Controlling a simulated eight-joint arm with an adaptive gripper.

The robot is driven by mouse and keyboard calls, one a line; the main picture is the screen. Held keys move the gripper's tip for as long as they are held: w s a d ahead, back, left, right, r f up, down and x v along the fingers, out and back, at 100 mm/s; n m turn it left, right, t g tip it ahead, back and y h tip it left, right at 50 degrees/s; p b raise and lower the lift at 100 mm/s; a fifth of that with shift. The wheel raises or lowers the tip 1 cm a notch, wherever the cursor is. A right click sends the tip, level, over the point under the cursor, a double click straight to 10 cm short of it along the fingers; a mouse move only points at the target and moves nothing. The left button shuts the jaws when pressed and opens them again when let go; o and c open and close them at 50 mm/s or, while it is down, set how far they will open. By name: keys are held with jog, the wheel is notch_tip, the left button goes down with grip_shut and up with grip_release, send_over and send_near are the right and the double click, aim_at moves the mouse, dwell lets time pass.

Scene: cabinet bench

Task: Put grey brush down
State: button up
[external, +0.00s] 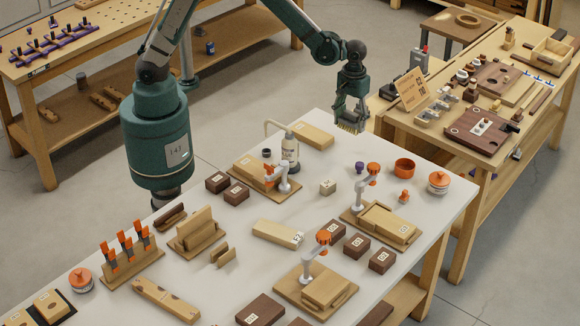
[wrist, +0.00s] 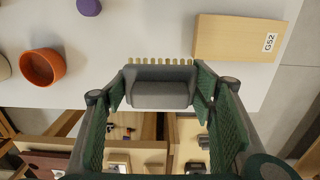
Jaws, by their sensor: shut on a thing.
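My gripper (external: 352,100) is shut on the grey brush (wrist: 160,92) and holds it at the far edge of the white bench, apparently above the surface. In the wrist view my gripper's green fingers (wrist: 161,100) press on the two ends of the brush's grey body. Its pale yellow bristles (wrist: 158,61) point away from the wrist camera's palm side. In the external view the bristles (external: 349,127) show just under the fingertips, and the fingers hide most of the grey body.
A wooden block marked G52 (wrist: 238,38) lies near the bench edge, right of the brush in the wrist view. An orange bowl (wrist: 42,67) and a purple knob (wrist: 88,6) are left. Bare white bench top (external: 345,155) lies between. A cardboard sign (external: 411,89) stands on the neighbouring bench.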

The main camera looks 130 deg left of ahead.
aim_at(352, 113)
jog(key=shift+f+b, duration=0.35)
jog(key=shift+f, duration=2.2)
jog(key=shift+f+b, duration=0.3)
jog(key=shift+f, duration=1.55)
jog(key=shift+f, duration=0.15)
jog(key=o, duration=0.7)
jog(key=shift+c, duration=0.2)
jog(key=shift+r, duration=0.2)
notch_tip(352, 113, up, 12)
jog(key=shift+f+p, duration=0.1)
jog(key=shift+p, duration=0.75)
